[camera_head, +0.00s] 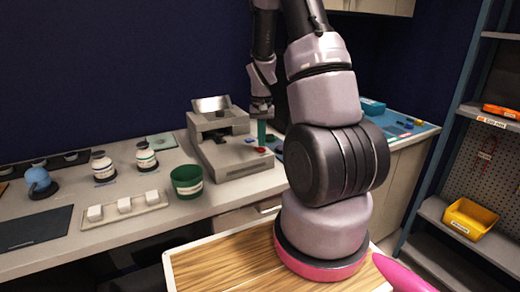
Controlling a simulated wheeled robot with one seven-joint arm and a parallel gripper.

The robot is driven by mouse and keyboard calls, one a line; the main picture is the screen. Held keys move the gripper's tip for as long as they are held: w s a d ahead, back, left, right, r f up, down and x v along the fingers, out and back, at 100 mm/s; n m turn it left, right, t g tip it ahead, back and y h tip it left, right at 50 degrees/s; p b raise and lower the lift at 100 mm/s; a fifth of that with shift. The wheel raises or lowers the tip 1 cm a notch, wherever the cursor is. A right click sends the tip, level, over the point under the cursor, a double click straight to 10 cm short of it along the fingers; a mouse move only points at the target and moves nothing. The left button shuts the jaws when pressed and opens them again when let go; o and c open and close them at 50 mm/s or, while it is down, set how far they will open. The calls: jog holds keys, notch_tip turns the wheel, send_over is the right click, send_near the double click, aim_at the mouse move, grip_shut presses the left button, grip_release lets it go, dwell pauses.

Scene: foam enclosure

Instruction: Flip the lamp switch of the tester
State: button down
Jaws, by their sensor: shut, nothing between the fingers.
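A beige-grey device, which looks like the tester (236,160), stands on the counter left of my arm, with a raised back part and a tilted panel on top. A small red part (260,150) shows at its right front edge, and small dark marks are on its front. I cannot tell which part is the lamp switch. My gripper (262,116) points down above the right side of the device, and it is shut and empty. A teal upright piece (262,132) shows just below the fingertips; I cannot tell whether they touch it. My arm hides what lies right of the device.
A green cup (187,182) stands close left of the device. White jars (146,158), a tray with white blocks (124,211) and a dark mat (35,229) lie farther left. A blue mat (402,128) with small items lies right of my arm. A shelf with a yellow bin (470,220) stands far right.

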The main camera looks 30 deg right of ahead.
jog(key=shift+f, duration=0.9)
dwell(0.4)
jog(key=shift+r, duration=3.5)
notch_tip(320, 180, up, 9)
jog(key=t, duration=0.2)
send_over(262, 150)
jog(key=s+a, duration=0.2)
jog(key=a, duration=0.2)
jog(key=s+a+r+t+y, duration=0.1)
jog(key=s+a+r, duration=0.3)
jog(key=s+r, duration=0.4)
jog(key=s+a+r+n+t+y, duration=0.1)
jog(key=s+a+r+t, duration=0.3)
jog(key=s+r, duration=0.5)
jog(key=shift+s+a, duration=0.25)
jog(key=shift+a, duration=0.45)
